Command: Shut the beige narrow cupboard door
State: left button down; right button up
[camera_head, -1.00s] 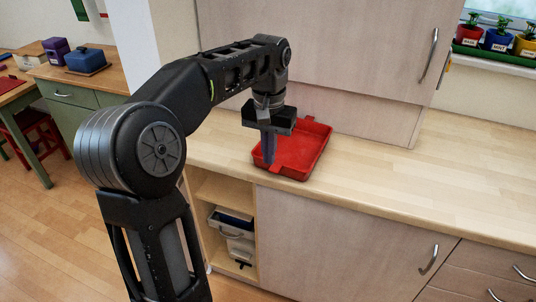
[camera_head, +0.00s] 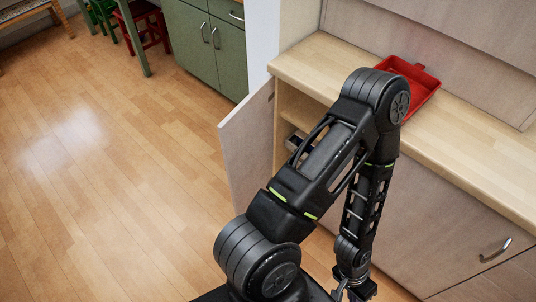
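The beige narrow cupboard door (camera_head: 246,150) stands swung open at the left end of the counter, sticking out over the floor. Behind it is the open shelf compartment (camera_head: 292,118), partly hidden by my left arm, with a grey and white item (camera_head: 294,142) inside. My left gripper (camera_head: 355,290) hangs low at the bottom edge of the view, in front of the closed wide cupboard front and to the right of the open door, apart from it. Its fingers are partly cut off, so whether they are open is unclear. My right gripper is not in view.
A red tray (camera_head: 420,84) lies on the wooden counter (camera_head: 470,150). A wide closed cupboard door (camera_head: 430,215) with a handle is on the right. A green cabinet (camera_head: 205,45) and a red stool (camera_head: 147,30) stand at the back. The floor left of the door is clear.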

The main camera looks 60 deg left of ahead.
aim_at(246, 135)
jog(key=k+j, duration=0.2)
jog(key=j, duration=0.15)
jog(key=k+j, duration=0.3)
jog(key=j, duration=0.8)
jog(key=k+j, duration=0.1)
jog(key=j, duration=0.75)
jog(key=k+j, duration=0.1)
jog(key=j, duration=0.8)
jog(key=k+j, duration=0.1)
jog(key=j, duration=0.8)
jog(key=k+j, duration=0.15)
jog(key=j, duration=0.7)
jog(key=u, duration=0.05)
